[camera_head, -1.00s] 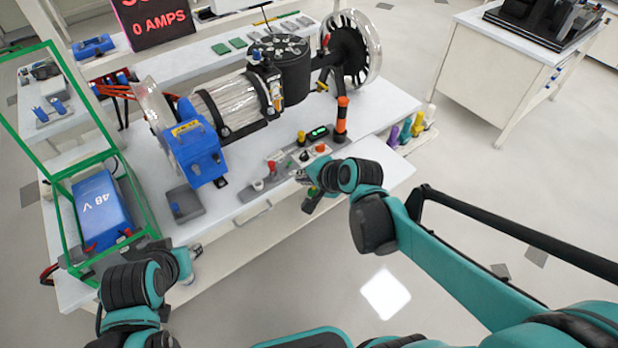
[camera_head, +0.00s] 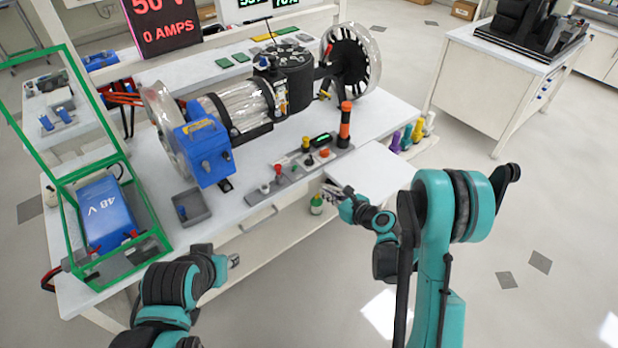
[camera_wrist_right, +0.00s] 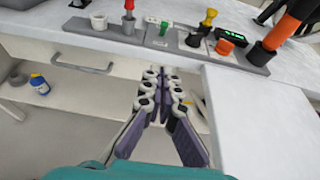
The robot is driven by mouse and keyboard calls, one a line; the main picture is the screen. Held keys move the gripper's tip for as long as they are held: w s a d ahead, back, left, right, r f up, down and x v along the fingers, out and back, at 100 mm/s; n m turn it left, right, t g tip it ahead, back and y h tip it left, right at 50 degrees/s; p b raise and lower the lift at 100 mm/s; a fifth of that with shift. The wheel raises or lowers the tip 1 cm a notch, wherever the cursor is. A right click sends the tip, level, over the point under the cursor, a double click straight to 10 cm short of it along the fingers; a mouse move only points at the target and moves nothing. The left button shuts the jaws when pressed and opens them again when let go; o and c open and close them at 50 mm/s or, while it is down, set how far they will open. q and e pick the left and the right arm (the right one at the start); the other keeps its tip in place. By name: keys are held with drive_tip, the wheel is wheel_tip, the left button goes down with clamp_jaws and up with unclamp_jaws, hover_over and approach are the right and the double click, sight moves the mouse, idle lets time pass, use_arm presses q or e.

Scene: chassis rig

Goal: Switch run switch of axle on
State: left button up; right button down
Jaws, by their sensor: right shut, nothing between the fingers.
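The axle rig has a clear-cased motor (camera_head: 240,105), a blue box (camera_head: 205,150) and a spoked wheel (camera_head: 350,60). A grey control strip (camera_head: 290,180) lies along the bench's front edge; it also shows in the right wrist view (camera_wrist_right: 180,48). It carries a red-topped lever (camera_wrist_right: 129,18), a white knob (camera_wrist_right: 99,22), a small toggle (camera_wrist_right: 163,28), a yellow knob (camera_wrist_right: 206,20) and an orange knob (camera_wrist_right: 224,46). I cannot tell which is the run switch. My right gripper (camera_head: 330,192) is shut and empty, in front of and below the strip, touching nothing. My left gripper (camera_head: 234,260) hangs at the bench front, its fingers unclear.
A white shelf board (camera_head: 370,172) juts out right of my right gripper. An orange-black pole (camera_head: 344,125) stands at the strip's end. A green-framed cage (camera_head: 70,190) with a blue 48 V box (camera_head: 105,215) stands left. A display (camera_head: 165,25) reads 0 AMPS.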

idle(0.3)
drive_tip(key=p, duration=0.2)
approach(295, 170)
drive_tip(key=f, duration=0.2)
drive_tip(key=f+b, duration=0.1)
drive_tip(key=shift+w+a, duration=0.15)
drive_tip(key=shift+a, duration=0.15)
drive_tip(key=w+a, duration=0.1)
drive_tip(key=w+a+r+b, duration=0.1)
drive_tip(key=shift+w, duration=0.35)
drive_tip(key=shift+w+a+r, duration=0.25)
drive_tip(key=shift+w+r, duration=0.1)
drive_tip(key=shift+w, duration=0.05)
